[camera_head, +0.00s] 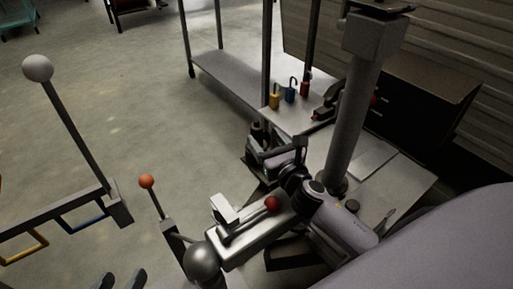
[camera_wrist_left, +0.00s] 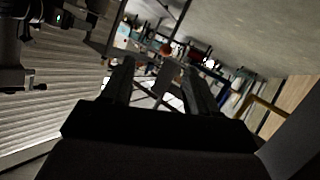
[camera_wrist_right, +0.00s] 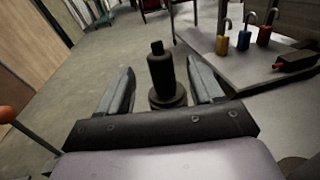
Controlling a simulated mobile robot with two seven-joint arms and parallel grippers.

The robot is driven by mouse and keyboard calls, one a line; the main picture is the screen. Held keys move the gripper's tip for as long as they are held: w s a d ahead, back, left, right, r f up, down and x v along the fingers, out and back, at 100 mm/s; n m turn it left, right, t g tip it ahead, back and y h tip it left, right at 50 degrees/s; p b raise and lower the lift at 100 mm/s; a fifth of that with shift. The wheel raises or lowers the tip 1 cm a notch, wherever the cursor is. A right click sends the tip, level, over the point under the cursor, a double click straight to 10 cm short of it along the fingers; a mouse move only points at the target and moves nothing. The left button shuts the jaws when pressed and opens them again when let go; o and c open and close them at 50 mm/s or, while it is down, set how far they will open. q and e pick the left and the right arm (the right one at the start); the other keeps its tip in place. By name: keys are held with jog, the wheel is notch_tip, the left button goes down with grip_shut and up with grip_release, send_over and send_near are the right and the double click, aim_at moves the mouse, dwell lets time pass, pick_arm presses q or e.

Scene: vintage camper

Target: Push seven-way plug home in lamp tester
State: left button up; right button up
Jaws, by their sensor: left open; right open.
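A black, stepped cylinder (camera_wrist_right: 162,75) stands upright on a round dark base in the right wrist view; it may be the seven-way plug, but I cannot be sure. My right gripper (camera_wrist_right: 163,92) is open, its two fingers to either side of it in that view. I cannot tell how far apart they are in depth. In the head view my right gripper (camera_head: 262,148) is by this dark piece, partly hidden by its own wrist. My left gripper (camera_head: 122,280) is open and empty at the lower left edge; its fingers also show in the left wrist view (camera_wrist_left: 160,85). I cannot identify the lamp tester.
A metal coupler (camera_head: 245,235) with a red ball knob (camera_head: 272,204) lies in front of my right arm. A thick grey post (camera_head: 355,110) rises behind it. Yellow, blue and red padlocks (camera_head: 290,94) stand on a ledge. A ball-topped pole (camera_head: 38,68) stands left.

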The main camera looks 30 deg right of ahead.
aim_at(260, 131)
jog(key=shift+w+d+r+b, duration=0.1)
jog(key=shift+w+b, duration=0.55)
jog(key=shift+w, duration=1.65)
grip_shut()
